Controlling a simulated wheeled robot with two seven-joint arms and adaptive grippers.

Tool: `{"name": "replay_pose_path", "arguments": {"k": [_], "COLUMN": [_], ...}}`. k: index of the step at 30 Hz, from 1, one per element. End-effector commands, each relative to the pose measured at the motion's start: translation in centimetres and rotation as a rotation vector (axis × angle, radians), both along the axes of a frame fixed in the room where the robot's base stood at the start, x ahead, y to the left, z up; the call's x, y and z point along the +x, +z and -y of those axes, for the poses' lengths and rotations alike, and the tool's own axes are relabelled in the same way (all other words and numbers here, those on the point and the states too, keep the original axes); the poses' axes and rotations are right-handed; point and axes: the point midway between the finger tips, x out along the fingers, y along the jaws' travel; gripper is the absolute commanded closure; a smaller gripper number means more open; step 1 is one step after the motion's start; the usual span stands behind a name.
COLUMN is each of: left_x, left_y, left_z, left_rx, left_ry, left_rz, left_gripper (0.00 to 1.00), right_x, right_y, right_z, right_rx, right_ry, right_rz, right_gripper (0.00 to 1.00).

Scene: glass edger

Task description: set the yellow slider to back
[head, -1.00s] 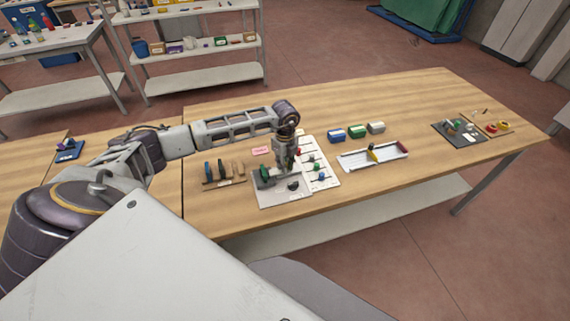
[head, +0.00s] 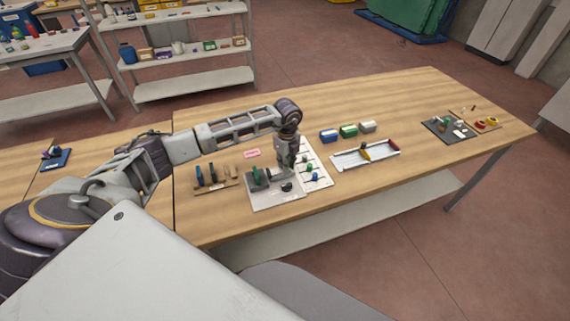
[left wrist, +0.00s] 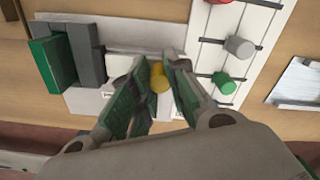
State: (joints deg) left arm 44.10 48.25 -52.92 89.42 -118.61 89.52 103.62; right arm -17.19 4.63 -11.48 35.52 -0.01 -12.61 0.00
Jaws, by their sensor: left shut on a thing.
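A yellow knob (left wrist: 158,78) shows between the fingertips of my left gripper (left wrist: 160,80) in the left wrist view. The gripper is shut on it. What the knob is mounted on is hidden by the fingers. In the head view my left gripper (head: 286,163) points down over the grey plate and the near side of a white slider panel (head: 318,171). The panel also shows in the left wrist view (left wrist: 262,22), with a red, a grey and a green knob on dark slots. My right gripper is not in view.
A grey plate (head: 262,200) with a green block (left wrist: 50,65) lies left of the panel. A wooden rack (head: 217,186) stands further left. A white tray (head: 347,163) with a yellow piece is to the right. Blue, green and white boxes (head: 348,131) stand behind it.

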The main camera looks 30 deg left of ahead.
Motion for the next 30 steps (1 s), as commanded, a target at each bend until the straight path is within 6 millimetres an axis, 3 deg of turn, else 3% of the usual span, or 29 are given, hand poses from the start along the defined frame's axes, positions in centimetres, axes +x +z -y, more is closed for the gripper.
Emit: {"name": "replay_pose_path", "arguments": {"k": [1, 2, 7, 20, 30], "left_x": [0.2, 0.2, 0.2, 0.1, 0.2], "left_y": [0.2, 0.2, 0.2, 0.4, 3.6], "left_z": [0.2, 0.2, 0.2, 0.1, 0.1], "left_rx": [-0.006, -0.006, -0.005, -0.004, -0.003], "left_ry": [-0.001, -0.001, -0.002, -0.001, -0.001], "left_rz": [0.009, 0.009, 0.007, 0.005, 0.006], "left_gripper": [1.0, 0.82, 0.6, 0.6, 0.6], "right_x": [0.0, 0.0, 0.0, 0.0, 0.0], "right_y": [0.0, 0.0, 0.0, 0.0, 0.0], "right_z": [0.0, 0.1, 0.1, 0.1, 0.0], "right_rx": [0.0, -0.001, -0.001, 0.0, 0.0], "right_ry": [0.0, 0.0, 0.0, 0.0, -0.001], "right_rz": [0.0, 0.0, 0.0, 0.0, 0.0], "right_gripper": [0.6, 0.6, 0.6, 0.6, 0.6]}}
